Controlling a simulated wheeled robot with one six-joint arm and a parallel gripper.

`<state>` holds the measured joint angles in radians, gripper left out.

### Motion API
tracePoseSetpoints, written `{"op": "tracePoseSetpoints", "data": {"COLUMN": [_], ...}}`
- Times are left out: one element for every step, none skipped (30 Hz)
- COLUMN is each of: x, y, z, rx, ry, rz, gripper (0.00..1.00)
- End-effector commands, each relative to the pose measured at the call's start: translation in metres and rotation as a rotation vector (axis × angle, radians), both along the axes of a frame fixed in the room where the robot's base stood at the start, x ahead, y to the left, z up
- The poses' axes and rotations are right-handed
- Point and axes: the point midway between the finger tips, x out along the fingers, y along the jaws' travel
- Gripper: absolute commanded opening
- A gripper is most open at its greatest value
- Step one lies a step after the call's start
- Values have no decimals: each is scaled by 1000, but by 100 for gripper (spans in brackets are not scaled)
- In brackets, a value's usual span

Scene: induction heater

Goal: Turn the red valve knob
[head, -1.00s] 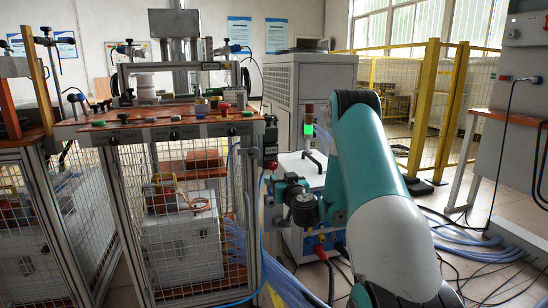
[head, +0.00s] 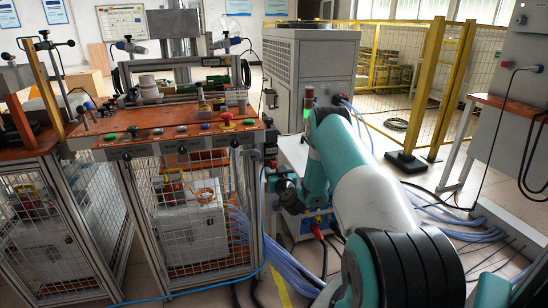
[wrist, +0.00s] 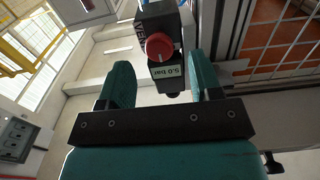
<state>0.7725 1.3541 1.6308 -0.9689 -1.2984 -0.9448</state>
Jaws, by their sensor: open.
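In the wrist view my gripper (wrist: 160,76) is open, with one teal finger on each side of the label and the knob just beyond the fingertips. Clear gaps show between both fingers and the knob, and nothing is held. In the head view my gripper (head: 277,184) is small and partly hidden beside the bench's right front leg. I cannot clearly make out the knob there.
A bench with an orange top (head: 160,136) and a mesh cage below stands left of my arm; its panel has several buttons. A grey cabinet (head: 305,75) and yellow fence (head: 440,90) stand behind. Blue hoses (head: 285,270) lie on the floor. A metal frame (wrist: 228,35) runs right of the valve.

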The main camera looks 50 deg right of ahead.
Motion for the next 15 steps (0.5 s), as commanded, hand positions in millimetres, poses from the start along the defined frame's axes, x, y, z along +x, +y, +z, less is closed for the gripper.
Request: {"op": "tracePoseSetpoints", "data": {"x": [4,7,10,12,14,17,18,19,21,22,23,24,25,25,26], "y": [-1,-2,-4,-5,-6,-8,-9,-10,-12,-12,-13,-14,-15,-15,-16], "z": [7,5,4,3,3,3,2,2,2,2,1,1,1,1,0], "rx": [-2,-2,-3,-3,-2,-3,-2,-2,-3,0,-1,-1,-1,0,0], "ry": [0,0,2,2,2,2,2,2,2,1,2,1,1,0,0], "rz": [2,4,5,6,6,7,6,5,4,3,3,2,1,1,0], "gripper": [58,58,58,58,58,58,58,58,58,58,58,58,58,58,58]}}
